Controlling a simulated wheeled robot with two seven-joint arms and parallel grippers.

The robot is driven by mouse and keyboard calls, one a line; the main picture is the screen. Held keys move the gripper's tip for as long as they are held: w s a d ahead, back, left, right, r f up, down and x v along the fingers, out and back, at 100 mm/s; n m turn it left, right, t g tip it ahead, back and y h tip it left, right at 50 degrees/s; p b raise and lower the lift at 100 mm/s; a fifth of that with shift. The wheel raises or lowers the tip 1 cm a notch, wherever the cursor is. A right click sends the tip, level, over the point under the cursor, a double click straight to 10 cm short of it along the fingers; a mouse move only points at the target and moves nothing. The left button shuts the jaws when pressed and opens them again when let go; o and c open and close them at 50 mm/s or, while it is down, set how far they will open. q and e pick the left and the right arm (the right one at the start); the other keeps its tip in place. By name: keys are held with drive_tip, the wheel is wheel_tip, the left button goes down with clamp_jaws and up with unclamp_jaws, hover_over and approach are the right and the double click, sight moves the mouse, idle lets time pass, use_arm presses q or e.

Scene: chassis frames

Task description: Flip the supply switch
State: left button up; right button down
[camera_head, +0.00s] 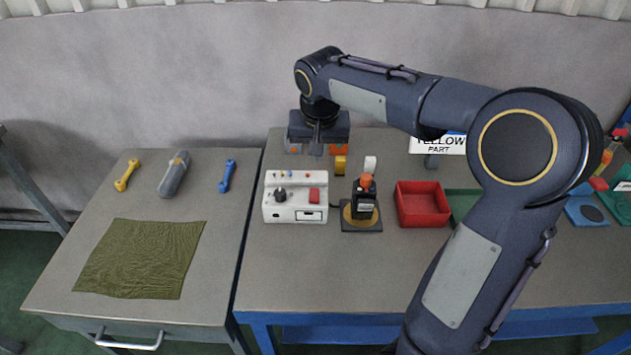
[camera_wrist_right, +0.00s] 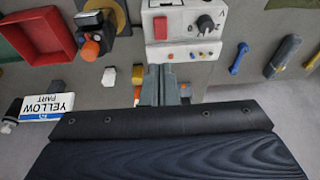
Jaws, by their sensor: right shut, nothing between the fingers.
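A white supply box (camera_head: 296,211) stands on the right-hand bench. Its top has a red rocker switch (camera_head: 314,194), a black knob (camera_head: 280,194) and small coloured parts along the rear. Which way the rocker is set is too small to tell. My right gripper (camera_head: 316,150) is shut and empty, pointing down behind and above the box's rear edge. In the right wrist view the box appears upside down, with the red rocker switch (camera_wrist_right: 160,27) and knob (camera_wrist_right: 205,23) beyond the fingertips (camera_wrist_right: 161,70). Whether the fingers touch the box's rear I cannot tell. My left gripper is out of view.
A black device with an orange top (camera_head: 365,200) stands close right of the box. A red tray (camera_head: 422,204) is farther right. Small yellow (camera_head: 341,165) and white blocks sit behind. The left bench holds tools and a green cloth (camera_head: 140,258). The bench in front of the box is clear.

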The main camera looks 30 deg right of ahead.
drive_tip(key=shift+w+d+f, duration=0.15)
drive_tip(key=shift+w+d, duration=0.05)
drive_tip(key=shift+w, duration=0.75)
drive_tip(key=p, duration=0.1)
hover_over(315, 190)
drive_tip(key=f, duration=0.8)
drive_tip(key=s+f, duration=0.1)
drive_tip(key=f, duration=0.3)
drive_tip(key=shift+a, duration=0.25)
drive_tip(key=shift+f+p, duration=0.3)
drive_tip(key=shift+f, duration=0.55)
